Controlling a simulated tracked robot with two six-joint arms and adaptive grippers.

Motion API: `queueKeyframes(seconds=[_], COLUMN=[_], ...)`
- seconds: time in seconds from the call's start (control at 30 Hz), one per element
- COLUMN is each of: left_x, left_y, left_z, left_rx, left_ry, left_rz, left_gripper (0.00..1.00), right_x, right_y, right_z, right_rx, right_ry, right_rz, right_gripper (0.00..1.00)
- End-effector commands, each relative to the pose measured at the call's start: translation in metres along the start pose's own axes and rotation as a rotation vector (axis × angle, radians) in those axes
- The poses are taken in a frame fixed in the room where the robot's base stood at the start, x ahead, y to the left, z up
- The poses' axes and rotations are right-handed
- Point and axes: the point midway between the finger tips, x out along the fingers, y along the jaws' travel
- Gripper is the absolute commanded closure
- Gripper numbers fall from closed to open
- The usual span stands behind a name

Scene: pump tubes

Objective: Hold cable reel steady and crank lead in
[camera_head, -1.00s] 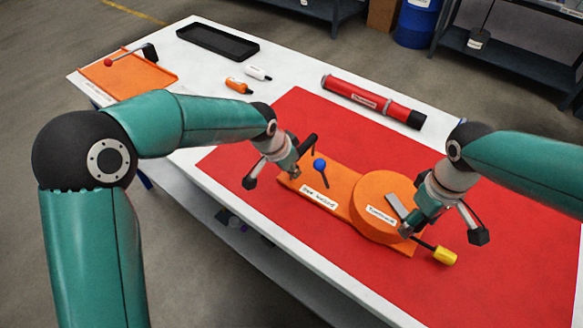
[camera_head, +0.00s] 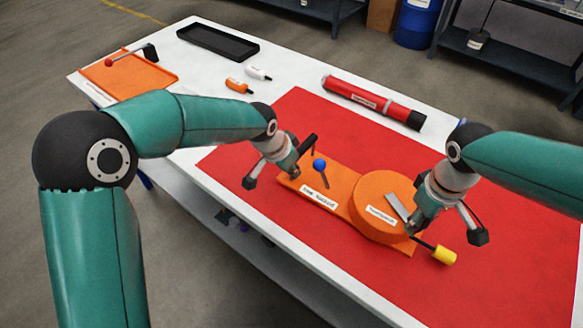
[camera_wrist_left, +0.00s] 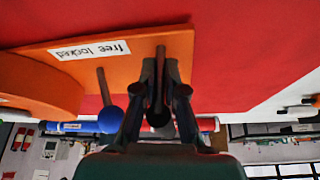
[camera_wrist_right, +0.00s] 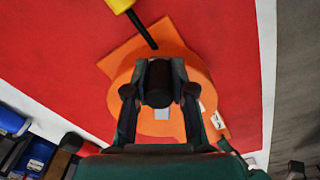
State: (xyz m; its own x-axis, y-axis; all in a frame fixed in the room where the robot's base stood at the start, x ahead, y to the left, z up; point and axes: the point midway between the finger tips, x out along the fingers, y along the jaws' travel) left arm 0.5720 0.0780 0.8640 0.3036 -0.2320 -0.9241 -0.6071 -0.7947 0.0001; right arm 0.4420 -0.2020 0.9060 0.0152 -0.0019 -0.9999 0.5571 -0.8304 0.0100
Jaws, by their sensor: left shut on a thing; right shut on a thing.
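The orange cable reel (camera_head: 374,190) is a round drum on a flat orange base (camera_head: 343,202) labelled with "free locked". A lever with a blue knob (camera_head: 320,165) stands on the base. My left gripper (camera_head: 296,172) is shut on a dark upright handle (camera_wrist_left: 159,82) at the base's left end. A grey crank arm (camera_head: 397,206) lies on top of the drum. My right gripper (camera_head: 411,228) is shut on the dark crank knob (camera_wrist_right: 157,84) over the drum. A black lead with a yellow end (camera_head: 444,256) sticks out past the base at the lower right.
The reel is on a red mat (camera_head: 300,113) on a white table. A red tube (camera_head: 372,101) lies behind it. Orange and white bottles (camera_head: 258,73), a black tray (camera_head: 217,42) and an orange board (camera_head: 130,74) are farther back. Bare mat surrounds the reel.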

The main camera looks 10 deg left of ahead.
Motion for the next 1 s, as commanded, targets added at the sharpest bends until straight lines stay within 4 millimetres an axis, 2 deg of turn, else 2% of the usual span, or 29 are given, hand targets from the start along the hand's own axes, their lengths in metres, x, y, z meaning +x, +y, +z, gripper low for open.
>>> queueKeyframes(seconds=[0.3,0.6,1.0], left_x=[-0.001,-0.001,-0.001], left_y=[0.0,0.0,0.0], left_z=[-0.001,-0.002,-0.002], left_rx=[-0.002,-0.002,-0.003], left_ry=[0.005,0.006,0.007], left_rz=[-0.001,-0.001,-0.001], left_gripper=[1.0,1.0,1.0], right_x=[0.006,0.007,0.006], right_y=[-0.002,-0.014,-0.016], right_z=[0.001,0.001,0.001], right_rx=[0.004,0.126,0.155], right_ry=[-0.009,-0.015,-0.017], right_rz=[-0.005,-0.008,-0.009], right_gripper=[1.0,1.0,1.0])
